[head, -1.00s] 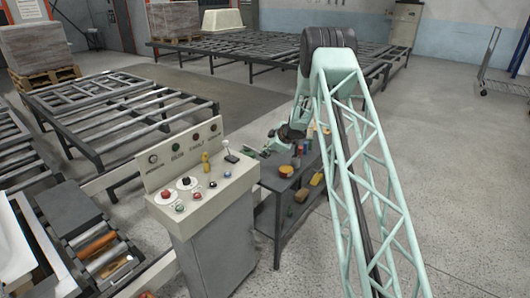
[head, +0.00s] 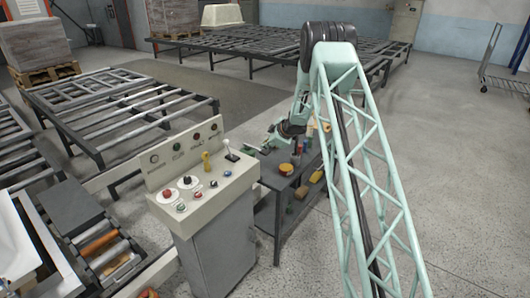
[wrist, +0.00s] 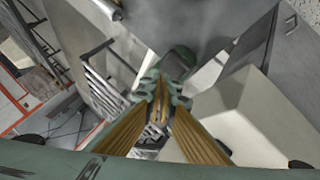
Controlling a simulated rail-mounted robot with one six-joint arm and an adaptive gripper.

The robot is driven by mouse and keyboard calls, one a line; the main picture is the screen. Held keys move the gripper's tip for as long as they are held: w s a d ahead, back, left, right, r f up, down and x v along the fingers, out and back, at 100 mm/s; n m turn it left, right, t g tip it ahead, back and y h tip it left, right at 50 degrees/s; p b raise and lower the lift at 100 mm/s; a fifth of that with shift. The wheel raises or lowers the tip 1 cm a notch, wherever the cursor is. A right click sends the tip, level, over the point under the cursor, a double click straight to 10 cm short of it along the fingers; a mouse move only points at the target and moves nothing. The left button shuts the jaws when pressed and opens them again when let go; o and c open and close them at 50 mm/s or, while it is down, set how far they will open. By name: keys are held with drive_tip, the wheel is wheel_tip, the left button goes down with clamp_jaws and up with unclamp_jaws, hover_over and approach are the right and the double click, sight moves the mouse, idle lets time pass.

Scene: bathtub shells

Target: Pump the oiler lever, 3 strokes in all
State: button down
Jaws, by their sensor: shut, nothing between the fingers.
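I cannot surely pick out the oiler or its lever in either view. A control console (head: 215,205) stands left of my arm in the head view. On its top are a short lever with a white knob (head: 232,155) and a yellow upright piece (head: 206,160). In the head view my gripper (head: 268,143) is small and partly hidden, just behind the console's right end. In the wrist view my gripper (wrist: 177,64) is shut and empty, its green fingers together. A pale boxy surface (wrist: 245,115) lies right of it. I cannot tell whether the fingertips touch anything.
A dark worktable (head: 268,185) with tins and small items stands right of the console. A roller conveyor (head: 100,255) lies at the left, with frame tables (head: 120,110) behind. In the wrist view a metal cylinder (wrist: 108,9) shows at top.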

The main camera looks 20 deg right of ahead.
drive_tip(key=shift+r, duration=0.1)
drive_tip(key=shift+r+p, duration=2.45)
drive_tip(key=shift+p, duration=0.15)
idle(0.5)
drive_tip(key=shift+r+p, duration=1.45)
drive_tip(key=shift+r, duration=0.4)
drive_tip(key=shift+f+b, duration=0.25)
drive_tip(key=shift+b, duration=0.05)
drive_tip(key=shift+f+b, duration=2.95)
drive_tip(key=shift+b, duration=0.3)
drive_tip(key=shift+f+b, duration=0.6)
drive_tip(key=shift+f, duration=0.6)
drive_tip(key=shift+f, duration=0.35)
